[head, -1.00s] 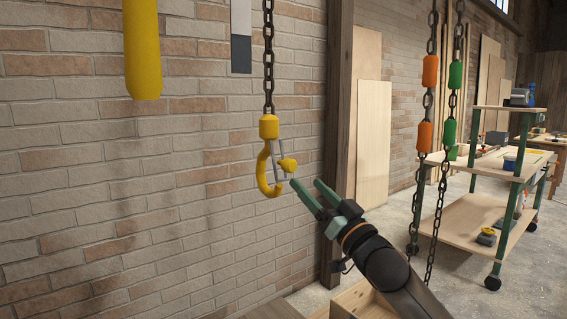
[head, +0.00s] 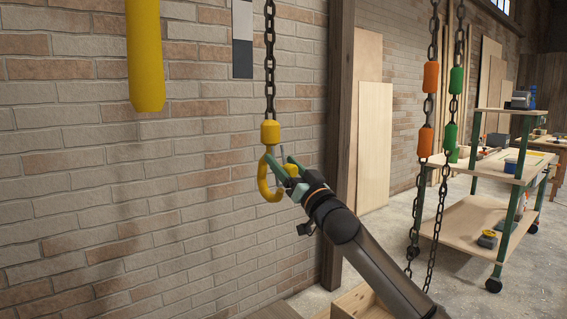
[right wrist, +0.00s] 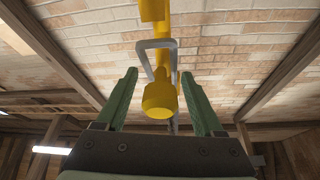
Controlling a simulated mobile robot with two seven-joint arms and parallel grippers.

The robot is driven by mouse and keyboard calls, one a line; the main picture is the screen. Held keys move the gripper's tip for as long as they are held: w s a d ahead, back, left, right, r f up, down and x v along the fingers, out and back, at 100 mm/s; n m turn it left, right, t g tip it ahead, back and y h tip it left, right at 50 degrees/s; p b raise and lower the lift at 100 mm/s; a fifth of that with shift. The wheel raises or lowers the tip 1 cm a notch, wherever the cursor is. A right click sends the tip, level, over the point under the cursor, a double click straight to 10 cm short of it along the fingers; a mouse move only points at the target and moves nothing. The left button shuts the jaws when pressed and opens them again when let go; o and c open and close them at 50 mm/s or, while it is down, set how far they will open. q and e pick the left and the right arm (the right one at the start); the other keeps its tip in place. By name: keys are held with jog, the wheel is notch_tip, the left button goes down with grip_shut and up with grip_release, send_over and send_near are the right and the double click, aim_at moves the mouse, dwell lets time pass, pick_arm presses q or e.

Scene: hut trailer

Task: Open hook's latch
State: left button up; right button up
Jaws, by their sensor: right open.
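The yellow hook (head: 263,184) hangs from a dark chain in front of the brick wall. Its grey wire latch (right wrist: 157,43) shows as a squared loop in the right wrist view, near the hook's yellow rounded tip (right wrist: 160,98). In the head view the latch is mostly hidden by my right gripper (head: 279,158). That gripper is at the hook's open side, its green fingers open. In the right wrist view the fingers (right wrist: 158,74) stand either side of the hook tip, with gaps on both sides. I cannot tell any contact. My left gripper is not in view.
A thick yellow bar (head: 145,60) hangs at the upper left. A wooden post (head: 340,130) stands right of the hook. Chains with orange (head: 430,78) and green sleeves (head: 455,80) hang further right, before a wheeled cart (head: 480,225). An open wooden box lies below.

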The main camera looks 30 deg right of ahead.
jog(key=shift+w+r, duration=0.1)
jog(key=shift+w, duration=0.1)
grip_shut()
dwell(0.6)
dwell(0.8)
